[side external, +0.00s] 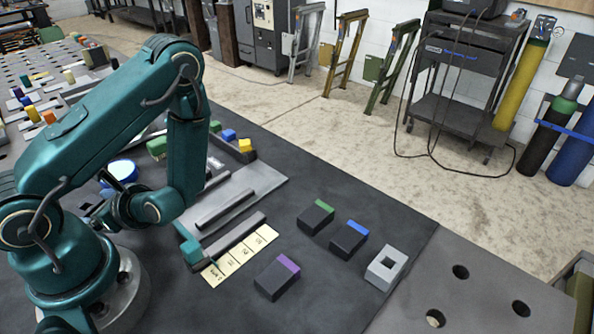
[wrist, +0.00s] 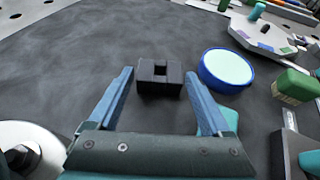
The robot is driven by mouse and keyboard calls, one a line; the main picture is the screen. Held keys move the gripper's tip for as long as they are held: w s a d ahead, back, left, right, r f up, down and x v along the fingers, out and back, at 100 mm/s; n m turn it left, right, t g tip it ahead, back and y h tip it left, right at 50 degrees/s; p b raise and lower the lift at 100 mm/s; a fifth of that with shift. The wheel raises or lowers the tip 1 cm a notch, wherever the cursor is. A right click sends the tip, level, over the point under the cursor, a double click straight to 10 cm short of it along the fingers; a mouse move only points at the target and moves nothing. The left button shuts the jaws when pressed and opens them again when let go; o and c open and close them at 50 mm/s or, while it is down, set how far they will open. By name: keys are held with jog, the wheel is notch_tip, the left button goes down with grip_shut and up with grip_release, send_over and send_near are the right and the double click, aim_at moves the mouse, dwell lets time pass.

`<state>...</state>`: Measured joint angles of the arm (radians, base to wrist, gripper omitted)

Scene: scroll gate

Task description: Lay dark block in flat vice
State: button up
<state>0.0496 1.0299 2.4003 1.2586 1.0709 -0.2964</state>
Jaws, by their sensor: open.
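A dark block (wrist: 159,77) with a square opening in its middle lies on the dark mat. In the wrist view it sits ahead of and between the fingertips of my gripper (wrist: 159,88), which is open and empty. No finger visibly touches the block. In the side view my arm mostly hides the gripper and the block's area. A grey plate with raised parallel bars (side external: 232,207), which looks like the flat vice, lies to the right of my arm in the side view. Its gap looks empty.
A round blue-rimmed dish (wrist: 226,69) stands right of the block, with a green block (wrist: 296,86) beyond it. Dark blocks with green (side external: 316,217), blue (side external: 349,239) and purple (side external: 277,278) strips lie by a labelled card (side external: 240,254). A grey holed block (side external: 386,267) is nearby.

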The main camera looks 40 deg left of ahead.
jog(key=shift+x, duration=0.9)
grip_shut()
jog(key=shift+r, duration=0.15)
